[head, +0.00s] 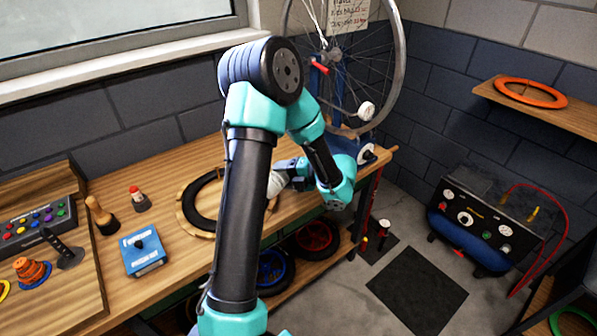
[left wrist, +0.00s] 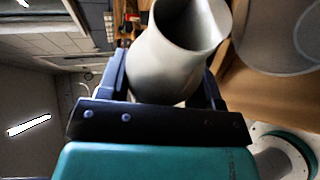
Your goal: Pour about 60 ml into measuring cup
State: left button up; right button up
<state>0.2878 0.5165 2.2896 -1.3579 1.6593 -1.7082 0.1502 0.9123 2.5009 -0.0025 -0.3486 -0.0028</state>
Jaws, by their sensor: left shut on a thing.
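My left gripper (head: 289,170) is over the right part of the bench, beside the black ring. It is shut on a pale grey, open-topped cylindrical container (left wrist: 178,58), with one dark finger on each side in the left wrist view (left wrist: 165,82). The container is tilted in that view, and I cannot see any liquid in it. In the head view the container (head: 278,183) is small and partly hidden by my arm. A large, pale grey rounded shape (left wrist: 280,35) is at the upper right of the wrist view; I cannot tell whether it is the measuring cup. My right gripper is not in view.
A black ring (head: 190,202) on a wooden base lies on the wooden bench, partly behind my arm. A blue box (head: 142,252), a small red-topped bottle (head: 138,198) and a control panel (head: 40,225) are to the left. A bicycle wheel (head: 398,75) stands at the back.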

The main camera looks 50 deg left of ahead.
pick_arm(q)
jog(key=shift+r+m+g, duration=0.3)
jog(key=shift+r+m, duration=0.05)
jog(key=shift+m, duration=0.05)
dwell(0.6)
jog(key=shift+w+a+f+m+g, duration=0.15)
jog(key=shift+w+m+g, duration=0.15)
jog(key=shift+m, duration=0.2)
dwell(2.1)
jog(key=shift+s+r+n, duration=0.1)
jog(key=shift+r+n, duration=0.1)
jog(key=shift+n, duration=0.2)
jog(key=shift+s+f+n+t, duration=0.2)
jog(key=shift+f+n+t, duration=0.6)
jog(key=shift+n+t, duration=0.15)
jog(key=shift+s+f, duration=0.2)
jog(key=shift+s+d+n, duration=0.1)
jog(key=shift+d+n, duration=0.1)
jog(key=shift+n, duration=0.05)
jog(key=shift+r+n+t, duration=0.25)
jog(key=shift+n+t, duration=0.35)
jog(key=shift+t, duration=0.15)
jog(key=shift+r, duration=0.1)
